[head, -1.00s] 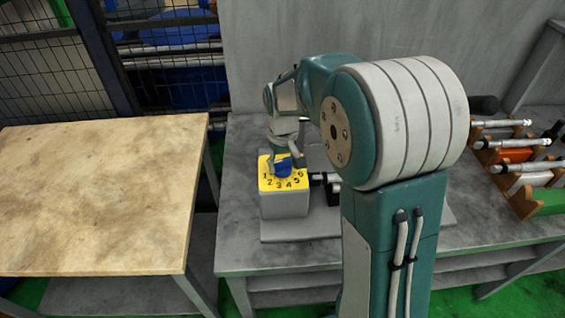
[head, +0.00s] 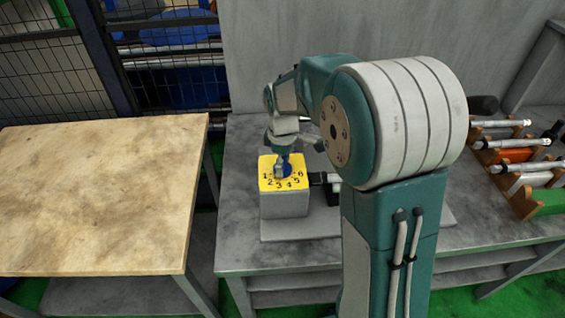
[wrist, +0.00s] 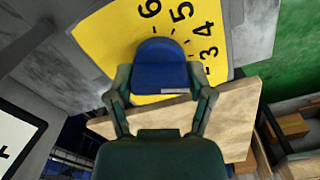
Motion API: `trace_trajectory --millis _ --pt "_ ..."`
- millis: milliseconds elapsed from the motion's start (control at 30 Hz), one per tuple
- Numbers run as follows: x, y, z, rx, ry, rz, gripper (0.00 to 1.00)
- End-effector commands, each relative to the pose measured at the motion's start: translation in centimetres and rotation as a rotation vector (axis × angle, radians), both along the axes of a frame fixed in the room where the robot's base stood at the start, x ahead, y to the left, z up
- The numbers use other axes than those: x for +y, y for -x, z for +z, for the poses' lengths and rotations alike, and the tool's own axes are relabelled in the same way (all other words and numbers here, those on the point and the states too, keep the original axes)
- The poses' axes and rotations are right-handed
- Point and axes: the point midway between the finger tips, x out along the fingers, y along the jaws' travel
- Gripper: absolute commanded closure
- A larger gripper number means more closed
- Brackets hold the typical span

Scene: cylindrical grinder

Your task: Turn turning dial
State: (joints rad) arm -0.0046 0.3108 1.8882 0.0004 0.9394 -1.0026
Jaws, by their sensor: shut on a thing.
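The turning dial is a blue knob (wrist: 160,62) on a yellow plate (wrist: 100,40) with black numbers. The plate tops a grey box on the bench. In the head view the blue knob (head: 297,160) is partly hidden by my gripper (head: 286,168). My gripper (wrist: 161,84) is shut on the knob from above, with one finger on each side of it in the wrist view. The numbers 3 to 6 show beside the knob there; in the head view 1 to 6 show along the plate (head: 266,184). A small pale strip shows on the knob's near edge.
A grey bench (head: 390,245) carries the dial box. Several rods on orange-brown holders (head: 515,205) stand at its right. A dark fitting (head: 328,182) sits right beside the box. A wooden-topped table (head: 100,200) stands at left, with a mesh fence (head: 50,65) behind.

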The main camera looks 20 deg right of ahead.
Motion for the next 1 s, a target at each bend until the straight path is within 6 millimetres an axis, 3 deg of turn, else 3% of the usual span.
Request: trace_trajectory --millis 767,800,833,867,1000 --pt "-0.07 0.30 -0.59 0.015 0.002 0.107 0.79" --pt "-0.07 0.30 -0.59 0.014 0.001 0.107 0.22" --pt "-0.07 0.30 -0.58 0.014 0.001 0.107 0.09" --pt "-0.07 0.30 -0.57 0.014 0.001 0.107 0.00" --pt "-0.06 0.21 -0.39 0.010 0.001 0.106 0.00"
